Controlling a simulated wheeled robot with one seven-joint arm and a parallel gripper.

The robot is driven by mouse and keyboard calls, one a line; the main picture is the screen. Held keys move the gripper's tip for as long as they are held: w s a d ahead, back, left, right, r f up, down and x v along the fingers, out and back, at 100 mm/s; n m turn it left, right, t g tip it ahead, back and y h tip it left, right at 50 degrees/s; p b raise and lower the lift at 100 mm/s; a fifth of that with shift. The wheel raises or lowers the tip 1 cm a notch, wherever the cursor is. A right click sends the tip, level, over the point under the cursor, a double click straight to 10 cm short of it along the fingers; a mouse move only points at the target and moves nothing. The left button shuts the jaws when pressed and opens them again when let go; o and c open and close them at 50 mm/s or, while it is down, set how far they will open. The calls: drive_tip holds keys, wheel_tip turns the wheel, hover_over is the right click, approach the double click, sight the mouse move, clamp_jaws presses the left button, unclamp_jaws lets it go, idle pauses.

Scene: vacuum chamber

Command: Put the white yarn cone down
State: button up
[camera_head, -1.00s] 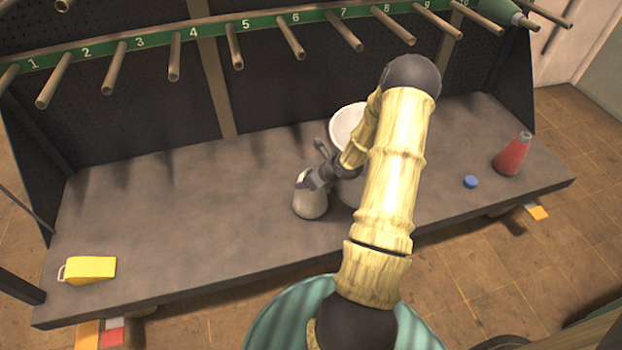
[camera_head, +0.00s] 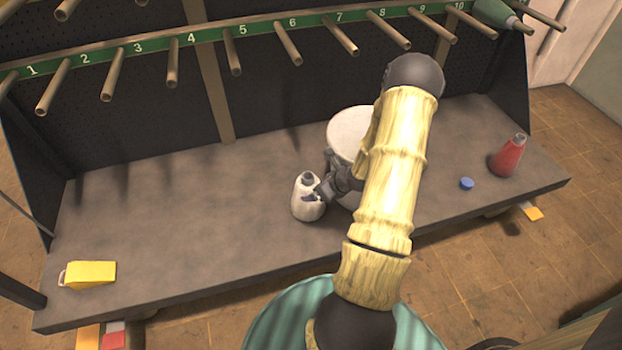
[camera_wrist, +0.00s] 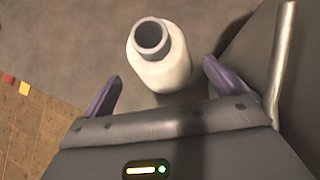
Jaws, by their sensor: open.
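The white yarn cone (camera_head: 306,203) stands upright on the grey bench (camera_head: 190,220), left of a white bucket-like container. In the wrist view the cone (camera_wrist: 165,62) shows its grey hollow top and lies ahead of my gripper. My gripper (camera_wrist: 160,88) is open, with one finger on each side of the line to the cone and a visible gap to each. In the head view my gripper (camera_head: 323,189) is just right of the cone, and my forearm hides part of the container.
The white container (camera_head: 350,130) stands close behind my gripper. A red cone (camera_head: 508,156) and a blue disc (camera_head: 466,184) are at the right. A yellow object (camera_head: 92,273) is at the left front. Numbered pegs (camera_head: 235,56) overhang the back. The bench's left middle is clear.

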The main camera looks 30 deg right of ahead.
drive_tip(key=s+d+p, duration=0.1)
drive_tip(key=s+d, duration=0.1)
drive_tip(key=s, duration=0.6)
idle(0.4)
drive_tip(key=a+r+n+g+y, duration=0.45)
drive_tip(key=a+r+n, duration=0.85)
drive_tip(key=a, duration=0.4)
drive_tip(key=s+a+r+n+h, duration=0.2)
drive_tip(key=a+r+n+h, duration=0.1)
drive_tip(key=n, duration=0.7)
drive_tip(key=s+a+r+n+h, duration=0.2)
drive_tip(key=a+r+n+h, duration=0.1)
drive_tip(key=r+n, duration=0.5)
drive_tip(key=shift+s+a+r+n+g, duration=0.15)
drive_tip(key=shift+s+a+n+g, duration=0.25)
drive_tip(key=shift+a+n, duration=0.6)
drive_tip(key=shift+d+h, duration=0.15)
drive_tip(key=shift+h, duration=0.1)
drive_tip(key=shift+c, duration=0.3)
